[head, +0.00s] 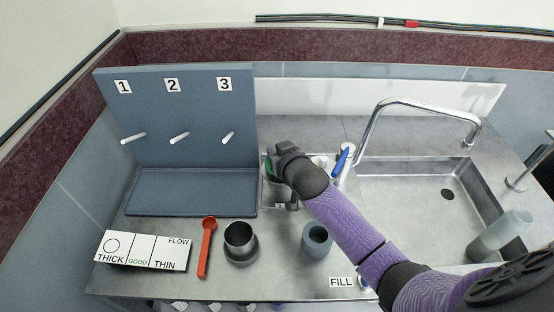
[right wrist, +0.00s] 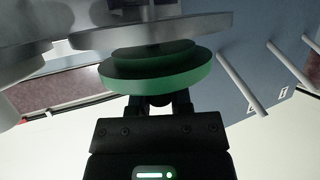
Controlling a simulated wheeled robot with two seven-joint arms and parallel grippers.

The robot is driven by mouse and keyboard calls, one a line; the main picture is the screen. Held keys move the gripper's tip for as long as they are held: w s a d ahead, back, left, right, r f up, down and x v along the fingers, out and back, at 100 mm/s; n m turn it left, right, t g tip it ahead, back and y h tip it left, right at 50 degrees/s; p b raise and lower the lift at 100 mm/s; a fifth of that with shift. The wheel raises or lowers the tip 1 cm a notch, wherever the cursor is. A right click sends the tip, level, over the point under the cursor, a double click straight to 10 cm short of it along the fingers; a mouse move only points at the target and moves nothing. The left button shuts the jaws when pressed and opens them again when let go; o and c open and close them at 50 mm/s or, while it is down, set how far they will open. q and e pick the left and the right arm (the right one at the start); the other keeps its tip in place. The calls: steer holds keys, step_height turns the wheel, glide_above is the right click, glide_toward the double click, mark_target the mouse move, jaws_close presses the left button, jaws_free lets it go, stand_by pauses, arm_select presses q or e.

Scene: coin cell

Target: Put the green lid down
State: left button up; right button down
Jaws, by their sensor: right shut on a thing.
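The green lid (right wrist: 155,76) is a round, stepped disc between the fingers of my right gripper (right wrist: 158,102) in the right wrist view. The gripper is shut on it. In the head view only a thin green edge of the lid (head: 268,168) shows beside my right gripper (head: 276,163), at the middle of the counter, right of the blue-grey peg stand. Grey metal round parts (right wrist: 150,33) appear close to the lid in the right wrist view; I cannot tell whether they touch it. My left gripper is not in view.
The peg stand (head: 185,190) has three numbered pegs. In front are a flow card (head: 145,250), red spoon (head: 207,246), dark metal cup (head: 240,243) and blue-grey cup (head: 317,240). A sink (head: 420,200) with a tap (head: 425,108) is at the right, with a tilted translucent cup (head: 500,232).

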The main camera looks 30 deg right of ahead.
steer(key=shift+f, duration=0.75)
steer(key=c, duration=0.7)
jaws_free()
steer(key=shift+o, duration=0.8)
